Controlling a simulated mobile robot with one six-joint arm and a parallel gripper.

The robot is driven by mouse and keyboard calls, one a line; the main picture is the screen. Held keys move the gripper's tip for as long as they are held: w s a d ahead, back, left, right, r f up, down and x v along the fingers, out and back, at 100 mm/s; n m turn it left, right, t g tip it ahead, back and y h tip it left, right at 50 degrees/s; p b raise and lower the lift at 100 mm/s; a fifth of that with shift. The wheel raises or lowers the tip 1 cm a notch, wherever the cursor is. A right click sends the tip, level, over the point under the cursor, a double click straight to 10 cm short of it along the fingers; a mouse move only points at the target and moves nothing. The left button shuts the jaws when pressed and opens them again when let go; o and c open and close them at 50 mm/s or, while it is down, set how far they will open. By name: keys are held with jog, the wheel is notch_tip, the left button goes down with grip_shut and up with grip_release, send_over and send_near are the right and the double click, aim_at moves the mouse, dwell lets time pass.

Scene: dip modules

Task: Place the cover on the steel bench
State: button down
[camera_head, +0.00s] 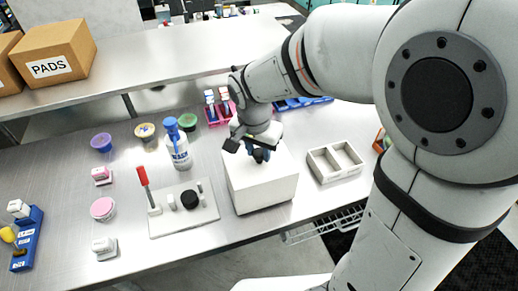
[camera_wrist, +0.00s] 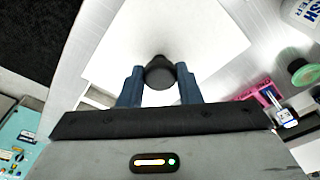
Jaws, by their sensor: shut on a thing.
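The cover is a white box-shaped hood (camera_head: 262,186) with a dark round knob (camera_wrist: 159,73) on its top. It stands upright at the middle of the steel bench (camera_head: 130,263), near the front edge, and seems to rest on it or very close above; I cannot tell which. My gripper (camera_head: 260,154) is over the cover's top, with its two blue fingers shut on the knob. In the wrist view the fingers (camera_wrist: 160,88) lie on both sides of the knob, and the cover's white top (camera_wrist: 205,35) fills the area beyond. Whatever is under the cover is hidden.
Left of the cover is a white board (camera_head: 184,222) with a red-handled lever. A wash bottle (camera_head: 178,145) stands behind it. A white divided tray (camera_head: 335,178) is close on the right. Pink and blue racks are behind. A raised shelf (camera_head: 190,50) holds a PADS box (camera_head: 55,52).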

jog(key=shift+f, duration=0.55)
jog(key=shift+f, duration=0.15)
jog(key=c, duration=1)
grip_release()
jog(key=shift+c, duration=0.2)
notch_tip(320, 180, up, 11)
jog(key=s, duration=0.1)
jog(key=s+d+f+n+t, duration=0.1)
jog(key=s+d+f+n, duration=0.1)
jog(key=s+d, duration=0.3)
jog(key=s+d+f+n, duration=0.1)
jog(key=s+d+n, duration=0.3)
jog(key=s+d, duration=0.2)
jog(key=shift+s+d+f+t+y+b, duration=0.25)
jog(key=shift+d+f+t+y+b, duration=0.15)
jog(key=shift+d, duration=0.3)
